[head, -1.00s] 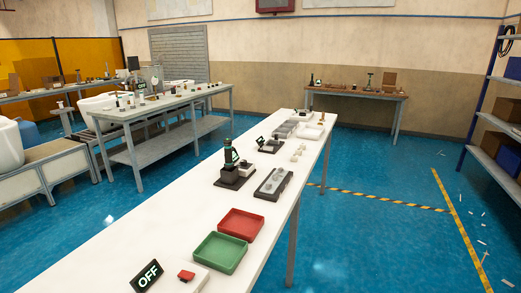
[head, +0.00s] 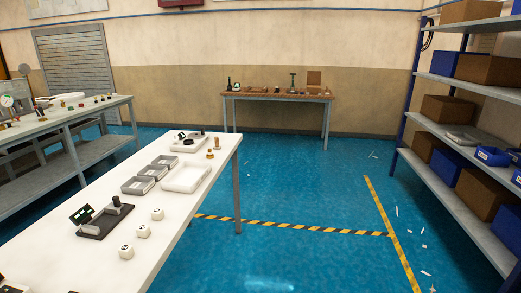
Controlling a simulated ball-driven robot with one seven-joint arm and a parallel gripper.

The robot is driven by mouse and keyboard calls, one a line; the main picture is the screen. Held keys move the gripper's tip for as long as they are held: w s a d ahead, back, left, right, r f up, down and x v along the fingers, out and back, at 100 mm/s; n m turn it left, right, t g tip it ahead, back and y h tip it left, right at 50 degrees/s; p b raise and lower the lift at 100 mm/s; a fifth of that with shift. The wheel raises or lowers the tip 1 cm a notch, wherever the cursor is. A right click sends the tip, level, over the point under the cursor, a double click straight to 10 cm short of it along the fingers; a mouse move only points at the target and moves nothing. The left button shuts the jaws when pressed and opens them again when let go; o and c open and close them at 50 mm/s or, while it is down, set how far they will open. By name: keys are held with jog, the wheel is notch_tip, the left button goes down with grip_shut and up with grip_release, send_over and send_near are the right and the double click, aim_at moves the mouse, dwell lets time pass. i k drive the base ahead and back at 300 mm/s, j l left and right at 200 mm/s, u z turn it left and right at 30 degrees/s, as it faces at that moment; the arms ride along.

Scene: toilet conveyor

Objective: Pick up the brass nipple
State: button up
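Two small brass or brown pieces stand near the far right corner of the long white table. One is a slim upright piece (head: 217,143), and the other is a shorter gold-coloured piece (head: 210,154) just in front of it. They are too small to tell which, if either, is the brass nipple. Small gold-coloured bits (head: 14,119) also show on the grey-legged table at the left. My gripper is not in view.
The white table (head: 75,175) holds grey trays (head: 137,185), a white tray (head: 186,178), white cubes (head: 143,231) and a dark fixture (head: 104,222). A wooden-topped bench (head: 277,94) stands at the back wall. Shelving (head: 470,163) stands at right. Blue floor between is mostly clear.

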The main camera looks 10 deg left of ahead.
aim_at(209, 155)
jog(key=i+u, duration=0.2)
jog(key=i, duration=0.25)
jog(key=i+l+u, duration=0.25)
jog(key=i, duration=0.2)
jog(key=i+l+u, duration=0.2)
jog(key=i, duration=0.25)
jog(key=i+l+u, duration=0.25)
jog(key=i, duration=0.15)
